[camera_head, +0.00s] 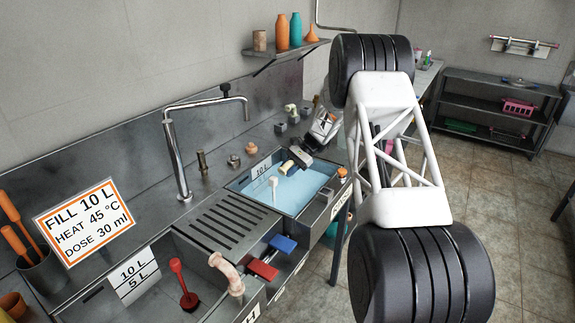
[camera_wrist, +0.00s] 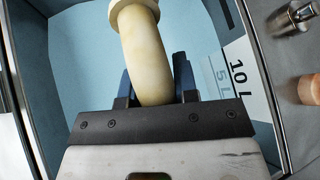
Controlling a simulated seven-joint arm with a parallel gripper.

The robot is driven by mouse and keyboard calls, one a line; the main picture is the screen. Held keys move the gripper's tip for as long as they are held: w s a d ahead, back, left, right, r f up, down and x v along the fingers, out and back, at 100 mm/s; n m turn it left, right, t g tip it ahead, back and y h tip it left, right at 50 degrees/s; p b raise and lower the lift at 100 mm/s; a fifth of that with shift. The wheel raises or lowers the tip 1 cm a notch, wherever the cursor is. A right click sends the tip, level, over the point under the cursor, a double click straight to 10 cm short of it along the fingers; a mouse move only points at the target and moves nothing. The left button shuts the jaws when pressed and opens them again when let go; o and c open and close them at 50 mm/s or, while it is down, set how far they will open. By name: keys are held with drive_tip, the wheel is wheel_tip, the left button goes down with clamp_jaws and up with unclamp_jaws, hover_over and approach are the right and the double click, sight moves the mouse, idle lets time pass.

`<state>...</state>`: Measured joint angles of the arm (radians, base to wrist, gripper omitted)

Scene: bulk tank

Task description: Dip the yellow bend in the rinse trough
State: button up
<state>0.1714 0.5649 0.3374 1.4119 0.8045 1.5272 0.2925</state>
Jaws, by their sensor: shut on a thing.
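The yellow bend (camera_head: 286,167) is a pale yellow curved pipe piece with a flanged end. It is in my gripper (camera_head: 298,156), over the rinse trough (camera_head: 238,187), which holds blue liquid. In the wrist view the bend (camera_wrist: 146,60) rises between the two blue fingers of my gripper (camera_wrist: 155,88), which are shut on it. Its flanged end points away from the palm, and its lower end is hidden by the gripper body. Blue trough walls and liquid surround it there. I cannot tell whether the bend touches the liquid.
A white upright stem (camera_head: 273,186) stands in the trough. A left sink (camera_head: 160,262) holds a red plunger-like piece (camera_head: 184,285). Red and blue handles (camera_head: 272,256) and a pinkish bend (camera_head: 226,271) are at the front edge. A tall faucet (camera_head: 177,150) stands behind the ribbed drainboard.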

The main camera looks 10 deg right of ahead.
drive_tip(key=shift+f, duration=6.4)
drive_tip(key=shift+r, duration=10.1)
